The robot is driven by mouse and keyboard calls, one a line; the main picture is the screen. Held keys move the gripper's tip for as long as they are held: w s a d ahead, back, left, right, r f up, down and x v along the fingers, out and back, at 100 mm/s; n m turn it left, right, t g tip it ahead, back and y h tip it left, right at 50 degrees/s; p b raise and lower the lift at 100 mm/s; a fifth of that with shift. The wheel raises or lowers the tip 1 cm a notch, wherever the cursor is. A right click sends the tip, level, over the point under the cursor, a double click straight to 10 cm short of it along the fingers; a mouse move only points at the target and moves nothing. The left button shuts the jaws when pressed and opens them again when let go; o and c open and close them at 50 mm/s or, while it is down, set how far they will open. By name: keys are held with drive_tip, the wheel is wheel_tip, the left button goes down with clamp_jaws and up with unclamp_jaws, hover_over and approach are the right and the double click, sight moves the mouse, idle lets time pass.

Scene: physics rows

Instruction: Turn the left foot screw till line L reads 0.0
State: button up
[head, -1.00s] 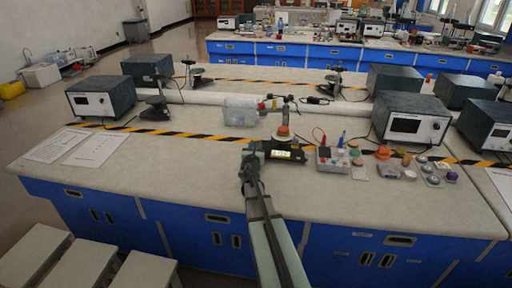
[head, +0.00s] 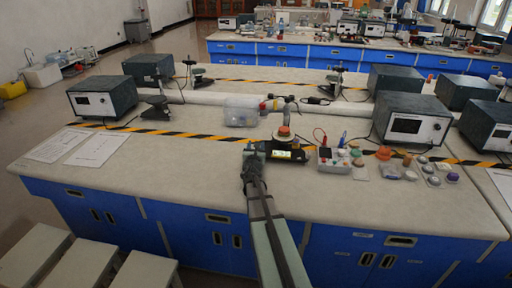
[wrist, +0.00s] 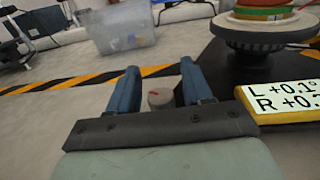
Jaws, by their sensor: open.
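The left foot screw is a small grey knob (wrist: 160,98) with a red mark on its top, seen in the wrist view. My gripper (wrist: 160,76) is open, with one blue finger on each side of the knob and a visible gap on both sides. The readout (wrist: 286,100) at the right shows L +0.1° and an R line starting +0, cut off by the frame edge. It is a small lit panel (head: 283,154) in the head view, on the dark levelling base (head: 297,158). My gripper (head: 254,147) is at that base's left end, hiding the screw there.
A round stage with orange and green layers (wrist: 262,22) stands on the base, close to my right finger. A clear plastic box (head: 241,111) is behind. Several small items and a grey tray (head: 333,160) lie to the right.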

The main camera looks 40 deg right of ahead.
drive_tip(key=v, duration=1.3)
drive_tip(key=shift+s+a, duration=0.25)
drive_tip(key=shift+a, duration=0.05)
drive_tip(key=shift+c, duration=0.2)
